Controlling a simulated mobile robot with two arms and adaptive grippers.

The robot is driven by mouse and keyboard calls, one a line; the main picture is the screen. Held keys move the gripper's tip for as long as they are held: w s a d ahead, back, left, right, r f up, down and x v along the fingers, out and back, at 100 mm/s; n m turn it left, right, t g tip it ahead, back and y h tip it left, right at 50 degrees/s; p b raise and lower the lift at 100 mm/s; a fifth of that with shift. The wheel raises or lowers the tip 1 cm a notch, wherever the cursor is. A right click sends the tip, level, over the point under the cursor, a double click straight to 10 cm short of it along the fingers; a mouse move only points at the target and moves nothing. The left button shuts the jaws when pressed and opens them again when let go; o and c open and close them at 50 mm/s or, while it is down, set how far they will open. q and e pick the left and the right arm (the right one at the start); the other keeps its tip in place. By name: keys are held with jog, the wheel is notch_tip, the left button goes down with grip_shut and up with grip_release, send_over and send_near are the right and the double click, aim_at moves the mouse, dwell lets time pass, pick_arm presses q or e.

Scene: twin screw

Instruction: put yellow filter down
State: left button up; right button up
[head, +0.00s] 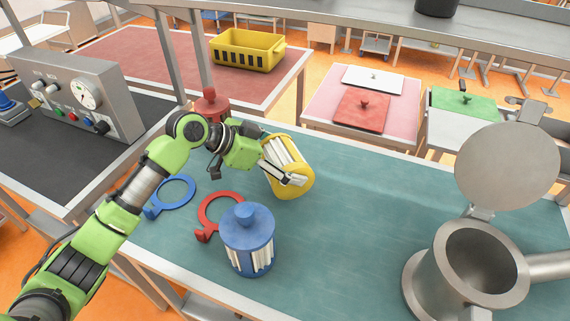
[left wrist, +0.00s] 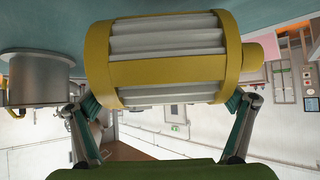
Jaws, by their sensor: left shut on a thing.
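The yellow filter (head: 288,166) has yellow end caps and white pleats. It is tilted over the green table top (head: 350,215), near the table's back left part. My left gripper (head: 296,178) is shut on it. In the left wrist view the yellow filter (left wrist: 165,58) fills the upper middle, with a gripper finger at each side. I cannot tell whether its lower end touches the table. My right gripper is not in view.
A blue filter (head: 248,240) stands in front of it. A red ring (head: 219,213) and a blue ring (head: 171,194) lie to the left. A red object (head: 211,105) is behind my arm. A metal housing (head: 462,270) with an open round lid (head: 508,165) stands at right. The table's middle is clear.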

pick_arm(q)
jog(key=shift+w+f, duration=0.25)
jog(key=shift+w, duration=0.1)
jog(key=shift+w+a+f, duration=0.1)
jog(key=shift+w+f, duration=0.25)
jog(key=shift+f, duration=0.15)
notch_tip(320, 180, down, 2)
jog(key=shift+f+p, duration=0.1)
jog(key=shift+p, duration=0.75)
jog(key=shift+f, duration=0.4)
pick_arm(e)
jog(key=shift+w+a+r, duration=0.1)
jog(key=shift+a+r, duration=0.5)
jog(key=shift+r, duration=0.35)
pick_arm(q)
jog(key=shift+f, duration=0.2)
jog(key=o, duration=1)
jog(key=shift+f, duration=0.1)
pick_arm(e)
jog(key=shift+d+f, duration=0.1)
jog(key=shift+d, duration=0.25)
